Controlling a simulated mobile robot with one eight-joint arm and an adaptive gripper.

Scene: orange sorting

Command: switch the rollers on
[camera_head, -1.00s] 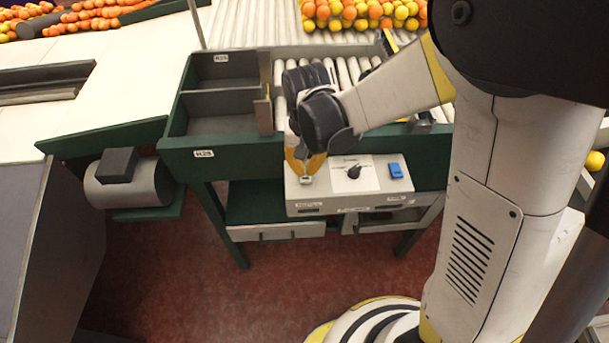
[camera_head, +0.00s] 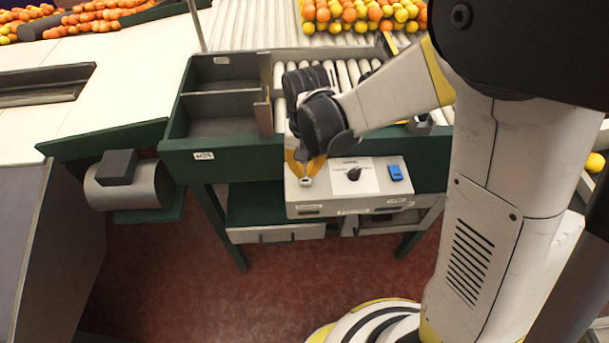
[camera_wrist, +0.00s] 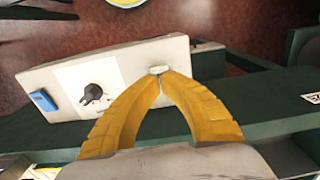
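The pale control box (camera_head: 330,199) is fixed at the front of the roller table. It carries a black rotary knob (camera_head: 353,173) on a white plate and a blue switch (camera_head: 395,172) at its right end. A small pale button-like part (camera_head: 306,181) sits at its left end. My gripper (camera_head: 305,172) is over that left end, pointing down. In the wrist view, the yellow fingers of my gripper (camera_wrist: 160,76) meet at their tips, right by the pale part (camera_wrist: 159,69). I cannot tell whether they touch it. The knob (camera_wrist: 91,94) and blue switch (camera_wrist: 42,100) show at left there.
The rollers (camera_head: 345,74) lie behind the box, with oranges and yellow fruit (camera_head: 365,14) beyond. Green-walled bins (camera_head: 224,110) stand left of my gripper. A grey motor cylinder (camera_head: 130,185) is further left. The red floor (camera_head: 200,290) in front is open.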

